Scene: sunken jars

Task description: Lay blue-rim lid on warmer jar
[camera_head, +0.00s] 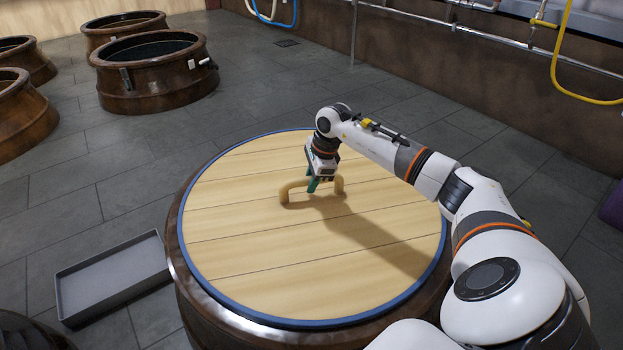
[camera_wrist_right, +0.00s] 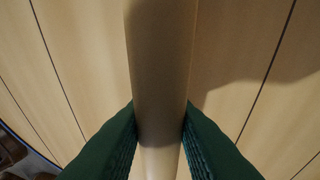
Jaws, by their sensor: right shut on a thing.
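The blue-rim lid (camera_head: 240,250) is a round disc of pale wooden planks with a blue edge. It lies on top of a large brown jar (camera_head: 190,318) in the head view, covering its mouth. A curved wooden handle (camera_head: 298,188) stands at the lid's middle; the handle also shows up close in the right wrist view (camera_wrist_right: 158,70). My right gripper (camera_head: 313,186) is shut on the handle, its green fingers (camera_wrist_right: 160,138) on both sides of it. The lid looks about level with the jar rim; a small gap cannot be ruled out. My left gripper is not in view.
Several open brown jars stand at the back left, the nearest one (camera_head: 150,95) with small fittings on its side. A grey tray (camera_head: 110,270) lies on the tiled floor at the left. A metal pipe (camera_head: 470,32) and a yellow hose (camera_head: 560,75) run along the back wall.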

